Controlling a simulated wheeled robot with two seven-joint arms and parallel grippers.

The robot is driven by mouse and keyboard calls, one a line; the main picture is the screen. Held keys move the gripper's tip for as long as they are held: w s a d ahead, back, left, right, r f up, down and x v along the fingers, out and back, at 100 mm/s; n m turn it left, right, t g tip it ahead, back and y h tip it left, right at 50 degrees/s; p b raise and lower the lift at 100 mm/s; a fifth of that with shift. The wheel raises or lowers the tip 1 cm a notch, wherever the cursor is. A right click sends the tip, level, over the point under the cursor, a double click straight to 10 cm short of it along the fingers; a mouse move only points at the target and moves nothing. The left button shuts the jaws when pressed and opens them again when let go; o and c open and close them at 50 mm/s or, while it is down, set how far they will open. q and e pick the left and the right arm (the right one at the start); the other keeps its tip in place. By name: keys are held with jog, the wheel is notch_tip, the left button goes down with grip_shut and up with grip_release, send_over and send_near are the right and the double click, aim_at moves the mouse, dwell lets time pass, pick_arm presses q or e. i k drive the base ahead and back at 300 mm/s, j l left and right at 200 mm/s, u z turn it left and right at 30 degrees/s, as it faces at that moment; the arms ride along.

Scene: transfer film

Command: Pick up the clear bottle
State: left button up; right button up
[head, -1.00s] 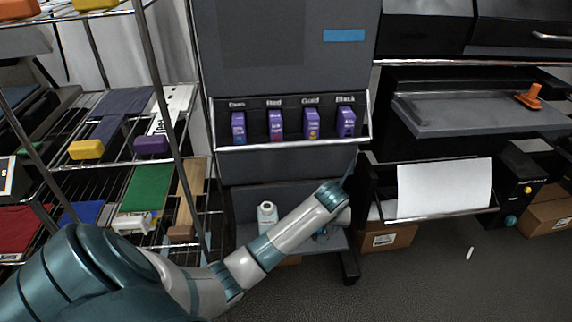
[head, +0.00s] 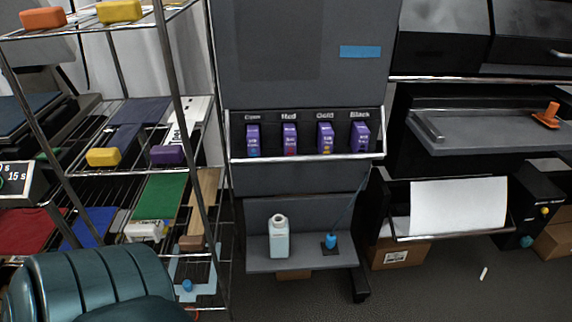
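A pale, clear-looking bottle (head: 279,241) with an open round neck stands upright on the low grey shelf (head: 312,261) of the dark machine, at the lower middle of the head view. To its right on the same shelf is a small blue cap-like piece (head: 330,241) on a dark base, with a thin tube rising from it. A teal part of my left arm shows at the lower left corner. Neither gripper is in view, and nothing touches the bottle.
A wire rack (head: 190,175) with coloured blocks and sheets stands left of the machine. Several purple cartridges (head: 289,139) sit in a tray above the shelf. A cardboard box (head: 398,254) and a printer with white paper (head: 458,207) are to the right. The floor in front is largely clear.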

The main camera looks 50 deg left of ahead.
aim_at(279, 229)
jog(key=u, duration=1.5)
